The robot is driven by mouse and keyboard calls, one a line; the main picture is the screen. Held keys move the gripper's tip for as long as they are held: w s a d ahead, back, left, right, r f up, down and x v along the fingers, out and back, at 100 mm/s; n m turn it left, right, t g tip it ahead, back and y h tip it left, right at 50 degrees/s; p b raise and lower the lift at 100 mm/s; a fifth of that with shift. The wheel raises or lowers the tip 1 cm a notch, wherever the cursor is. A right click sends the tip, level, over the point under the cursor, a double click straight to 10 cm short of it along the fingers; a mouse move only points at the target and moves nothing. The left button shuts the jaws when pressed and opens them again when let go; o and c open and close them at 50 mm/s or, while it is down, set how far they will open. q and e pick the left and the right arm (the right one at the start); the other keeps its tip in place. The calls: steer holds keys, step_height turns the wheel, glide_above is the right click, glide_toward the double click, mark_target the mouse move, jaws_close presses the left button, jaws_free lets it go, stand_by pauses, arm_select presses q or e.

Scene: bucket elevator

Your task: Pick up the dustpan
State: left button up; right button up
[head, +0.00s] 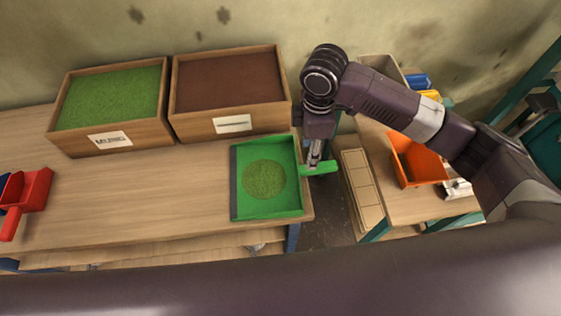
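The green dustpan (292,207) lies flat on the wooden table at its right end, with a round pile of green grains (264,181) on it. Its handle points right and sticks out past the table edge. My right gripper (316,160) comes down from above at the handle, close to where it joins the pan. The fingers show nearly edge-on, so I cannot tell whether they are closed on the handle. My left gripper is not in view.
Two wooden boxes, one with green fill (112,97) and one with brown fill (228,79), stand at the table's back. A red scoop (33,190) lies far left. An orange bin (418,160) is on the right bench across a gap. The table's middle (150,195) is clear.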

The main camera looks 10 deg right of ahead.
steer(key=shift+d+f, duration=0.1)
steer(key=shift+d, duration=0.05)
steer(key=shift+s+f, duration=0.15)
steer(key=shift+f, duration=0.2)
steer(key=shift+s+d+f+p, duration=0.1)
steer(key=shift+s+f+p, duration=0.1)
steer(key=shift+f+p, duration=0.45)
step_height(320, 180, down, 4)
steer(key=shift+f+p, duration=0.1)
steer(key=shift+p, duration=0.3)
steer(key=shift+s+f, duration=0.1)
steer(key=shift+f, duration=0.35)
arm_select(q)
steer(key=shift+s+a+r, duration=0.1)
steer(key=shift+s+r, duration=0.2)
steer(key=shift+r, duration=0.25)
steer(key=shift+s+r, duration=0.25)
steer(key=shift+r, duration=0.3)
arm_select(e)
jaws_close()
